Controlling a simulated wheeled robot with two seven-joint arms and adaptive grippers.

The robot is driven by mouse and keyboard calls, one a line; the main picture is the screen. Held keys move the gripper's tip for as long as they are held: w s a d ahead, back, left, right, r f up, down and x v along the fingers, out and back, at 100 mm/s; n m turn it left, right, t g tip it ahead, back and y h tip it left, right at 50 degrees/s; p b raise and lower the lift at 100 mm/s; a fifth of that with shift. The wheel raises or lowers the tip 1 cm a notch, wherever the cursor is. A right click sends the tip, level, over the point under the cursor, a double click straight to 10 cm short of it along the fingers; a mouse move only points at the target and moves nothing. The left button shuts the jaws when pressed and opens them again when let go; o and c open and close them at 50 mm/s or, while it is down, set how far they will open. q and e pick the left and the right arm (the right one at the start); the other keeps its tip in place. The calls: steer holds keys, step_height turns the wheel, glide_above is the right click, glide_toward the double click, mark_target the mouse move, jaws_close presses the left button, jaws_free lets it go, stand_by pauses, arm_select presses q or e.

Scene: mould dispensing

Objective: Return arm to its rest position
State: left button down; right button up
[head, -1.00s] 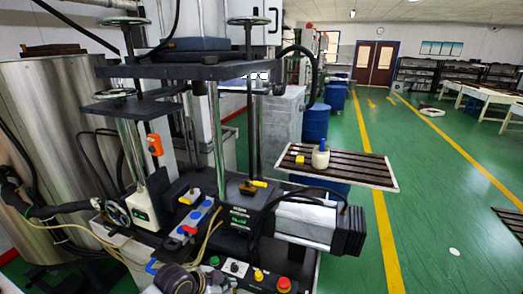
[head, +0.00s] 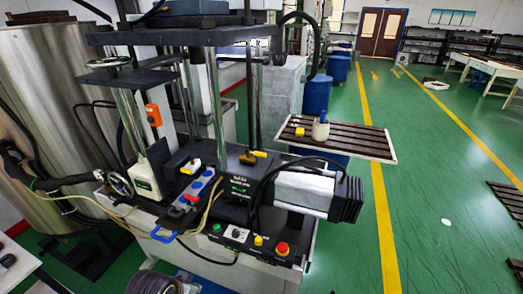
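Neither of my grippers shows in the head view, and I cannot tell whether they are open or shut. A dark rounded part with ridges shows at the bottom edge, left of the middle, cut off by the frame; I cannot tell what it is. A machine with metal columns and a dark upper plate (head: 165,42) stands in front. Its control panel (head: 240,236) has several coloured buttons and a red knob. A white pot (head: 320,131) with a blue piece (head: 323,115) and a yellow block (head: 299,132) stand on a dark slatted tray (head: 360,142) behind it.
A large steel tank (head: 45,85) stands at the left. A motor (head: 310,195) juts out from the machine's right side. Blue barrels (head: 317,95) stand behind. The green floor (head: 450,190) to the right is largely clear, with a slatted piece at its right edge.

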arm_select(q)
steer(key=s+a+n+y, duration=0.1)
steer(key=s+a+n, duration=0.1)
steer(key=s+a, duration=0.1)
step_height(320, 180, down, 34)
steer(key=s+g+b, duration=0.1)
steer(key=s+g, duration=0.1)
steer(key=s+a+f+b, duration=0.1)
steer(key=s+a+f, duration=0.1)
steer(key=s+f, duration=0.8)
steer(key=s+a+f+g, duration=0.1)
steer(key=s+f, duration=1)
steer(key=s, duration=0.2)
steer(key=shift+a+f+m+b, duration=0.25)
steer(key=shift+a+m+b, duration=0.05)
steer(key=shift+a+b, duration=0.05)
